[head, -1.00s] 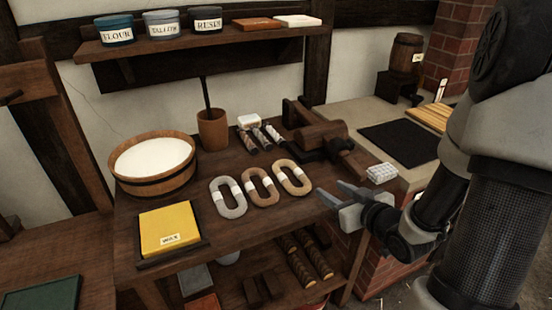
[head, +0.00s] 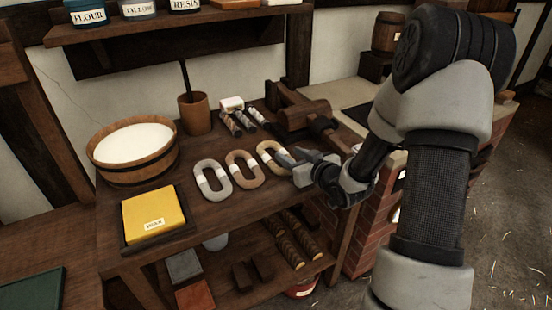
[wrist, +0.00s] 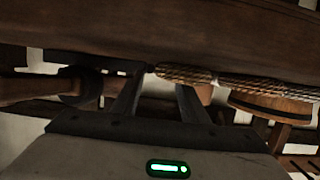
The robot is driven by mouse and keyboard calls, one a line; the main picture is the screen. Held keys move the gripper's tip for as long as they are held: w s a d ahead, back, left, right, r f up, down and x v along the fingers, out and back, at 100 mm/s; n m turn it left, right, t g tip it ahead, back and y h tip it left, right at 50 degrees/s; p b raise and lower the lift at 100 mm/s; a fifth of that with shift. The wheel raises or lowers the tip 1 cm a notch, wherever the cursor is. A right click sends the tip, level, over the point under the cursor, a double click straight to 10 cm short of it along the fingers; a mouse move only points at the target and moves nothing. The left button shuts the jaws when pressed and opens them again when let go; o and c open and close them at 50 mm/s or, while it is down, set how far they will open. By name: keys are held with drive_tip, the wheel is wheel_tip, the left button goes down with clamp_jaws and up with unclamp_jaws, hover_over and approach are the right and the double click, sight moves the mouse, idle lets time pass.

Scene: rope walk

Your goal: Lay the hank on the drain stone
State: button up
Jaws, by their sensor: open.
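Three looped hanks with white bands lie in a row on the dark wooden bench: a grey one (head: 212,180), a brown one (head: 244,172) and a tan one (head: 271,157). My gripper (head: 283,157) is open at the right end of the tan hank; I cannot tell whether it touches. In the wrist view my open fingers (wrist: 157,98) point toward twisted rope (wrist: 185,74) with a pale band, seen edge-on. I cannot tell which hank that is. A pale stone top (head: 345,93) at the right may be the drain stone; my arm hides much of it.
A wooden tub (head: 135,155) of white stuff and a yellow wax block (head: 154,215) stand at the bench's left. Tools (head: 238,120), a brown cup (head: 195,113) and a wooden clamp-like device (head: 295,112) stand behind the hanks. A shelf (head: 185,22) hangs above.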

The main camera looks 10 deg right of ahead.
sight(284, 151)
drive_tip(key=x, duration=0.4)
drive_tip(key=shift+w+a+b, duration=0.1)
drive_tip(key=shift+w+b, duration=0.05)
drive_tip(key=shift+b, duration=0.15)
clamp_jaws()
